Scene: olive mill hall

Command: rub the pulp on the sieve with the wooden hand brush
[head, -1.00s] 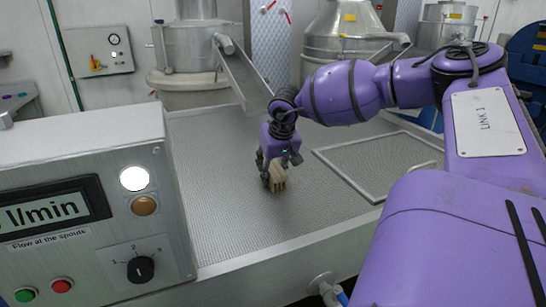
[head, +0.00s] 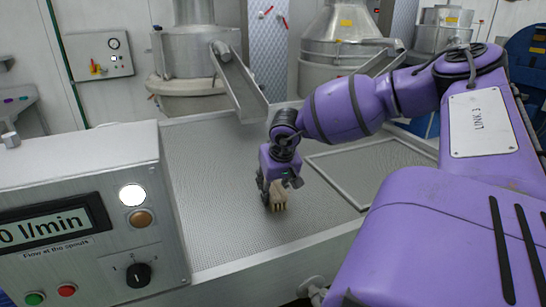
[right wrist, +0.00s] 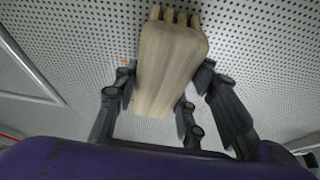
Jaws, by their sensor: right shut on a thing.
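The wooden hand brush (head: 278,193) is in my right gripper (head: 279,183), which is shut on it low over the perforated sieve (head: 218,185). In the right wrist view the brush's pale wooden block (right wrist: 168,70) sits between the dark fingers (right wrist: 175,110), with several tufts at its far end. The brush seems to be at or just above the sieve surface; contact cannot be told. I see no clear pulp, only a tiny orange-brown speck (right wrist: 124,61) beside the brush in the right wrist view. My left gripper is not in view.
A metal chute (head: 240,88) slopes down to the sieve's back edge. A framed screen panel (head: 372,168) lies on its right. A control box (head: 85,210) with a display stands front left. Steel vessels (head: 345,50) stand behind. The sieve left of the brush is bare.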

